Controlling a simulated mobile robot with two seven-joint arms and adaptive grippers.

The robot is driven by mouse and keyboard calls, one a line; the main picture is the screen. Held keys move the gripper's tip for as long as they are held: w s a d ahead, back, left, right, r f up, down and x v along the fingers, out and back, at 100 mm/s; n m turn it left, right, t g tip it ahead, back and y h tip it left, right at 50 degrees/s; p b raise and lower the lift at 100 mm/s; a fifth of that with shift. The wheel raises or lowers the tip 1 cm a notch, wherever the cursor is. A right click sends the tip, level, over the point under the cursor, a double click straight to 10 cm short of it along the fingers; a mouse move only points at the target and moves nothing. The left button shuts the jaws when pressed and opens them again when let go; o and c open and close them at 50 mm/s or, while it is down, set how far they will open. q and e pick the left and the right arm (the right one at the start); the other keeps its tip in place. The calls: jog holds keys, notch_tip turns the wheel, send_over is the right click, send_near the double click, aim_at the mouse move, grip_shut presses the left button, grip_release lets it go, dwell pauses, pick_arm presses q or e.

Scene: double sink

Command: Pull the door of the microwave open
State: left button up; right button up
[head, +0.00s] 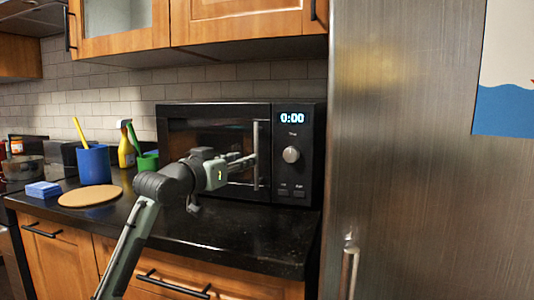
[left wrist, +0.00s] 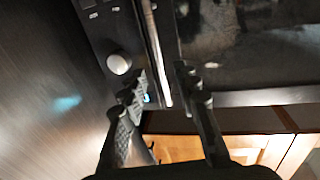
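The black microwave (head: 214,112) stands on the counter with its door shut. Its upright silver handle (head: 256,140) is on the right side of the door, left of the control panel. My left gripper (head: 247,160) reaches in from the left and is at the handle. In the left wrist view my left gripper (left wrist: 162,73) is open, with one finger on each side of the handle (left wrist: 154,40). Neither finger is clearly touching it. The fingertips are small and partly hidden in the head view. My right gripper is not in view.
A steel fridge (head: 400,150) stands close to the microwave's right. On the counter (head: 240,235) to the left are a round board (head: 90,196), a blue cup (head: 94,165), blue sponges (head: 43,189) and a yellow spray bottle (head: 126,150). The counter front before the microwave is clear.

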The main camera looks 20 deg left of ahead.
pick_arm(q)
jog(key=p, duration=0.1)
send_over(257, 181)
jog(key=shift+w+a+r, duration=0.1)
jog(key=shift+w+a, duration=0.05)
jog(key=shift+w, duration=0.15)
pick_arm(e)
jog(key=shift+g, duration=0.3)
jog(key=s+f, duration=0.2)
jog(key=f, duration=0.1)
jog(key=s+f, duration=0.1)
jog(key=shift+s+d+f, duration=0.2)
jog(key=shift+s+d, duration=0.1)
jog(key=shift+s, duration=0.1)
pick_arm(q)
jog(key=shift+c, duration=0.6)
grip_shut()
